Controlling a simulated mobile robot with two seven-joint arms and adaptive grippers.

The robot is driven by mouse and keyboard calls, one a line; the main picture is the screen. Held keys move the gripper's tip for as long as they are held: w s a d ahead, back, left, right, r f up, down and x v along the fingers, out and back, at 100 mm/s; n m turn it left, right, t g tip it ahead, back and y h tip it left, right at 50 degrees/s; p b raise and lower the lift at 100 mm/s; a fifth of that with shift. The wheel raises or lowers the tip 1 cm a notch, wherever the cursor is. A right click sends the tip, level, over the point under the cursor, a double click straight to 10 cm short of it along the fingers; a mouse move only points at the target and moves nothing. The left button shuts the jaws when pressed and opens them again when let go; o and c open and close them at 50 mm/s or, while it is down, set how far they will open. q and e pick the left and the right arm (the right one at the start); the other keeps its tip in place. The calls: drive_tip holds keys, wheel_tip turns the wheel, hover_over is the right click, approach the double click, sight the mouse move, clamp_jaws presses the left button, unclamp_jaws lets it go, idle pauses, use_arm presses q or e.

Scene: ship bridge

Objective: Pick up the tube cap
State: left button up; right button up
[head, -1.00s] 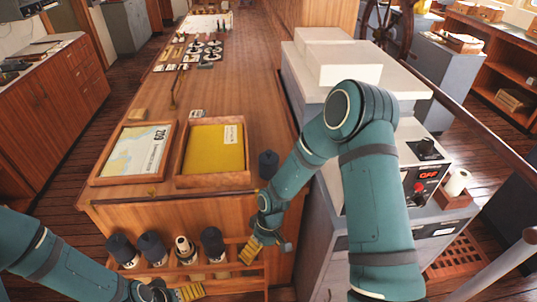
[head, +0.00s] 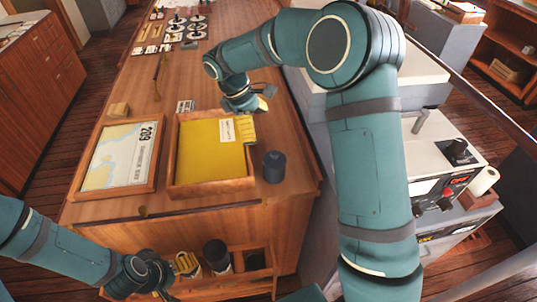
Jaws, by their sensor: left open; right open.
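The tube cap (head: 274,166), a dark blue cylinder, stands on the wooden table just right of the yellow-lined tray (head: 182,190). My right gripper (head: 254,117) is open, over the tray's far right corner, beyond the cap and apart from it. My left gripper (head: 187,265) is open at the tube rack (head: 240,285) on the table's front. A dark-capped tube (head: 216,256) stands in the rack to its right. My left arm and gripper hide the rack's left part, so I cannot tell whether the gripper touches a tube.
A framed chart (head: 124,155) lies left of the tray. A grey console (head: 440,150) with a red display stands at the right. Bare tabletop surrounds the cap.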

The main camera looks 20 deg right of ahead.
sight(272, 159)
drive_tip(key=x, duration=0.7)
drive_tip(key=shift+s+f, duration=0.15)
drive_tip(key=shift+s, duration=0.1)
drive_tip(key=shift+a+x, duration=0.1)
drive_tip(key=shift+x, duration=1.45)
drive_tip(key=shift+a+x, duration=0.15)
drive_tip(key=shift+x, duration=1.45)
drive_tip(key=c, duration=1.1)
drive_tip(key=shift+c, duration=0.6)
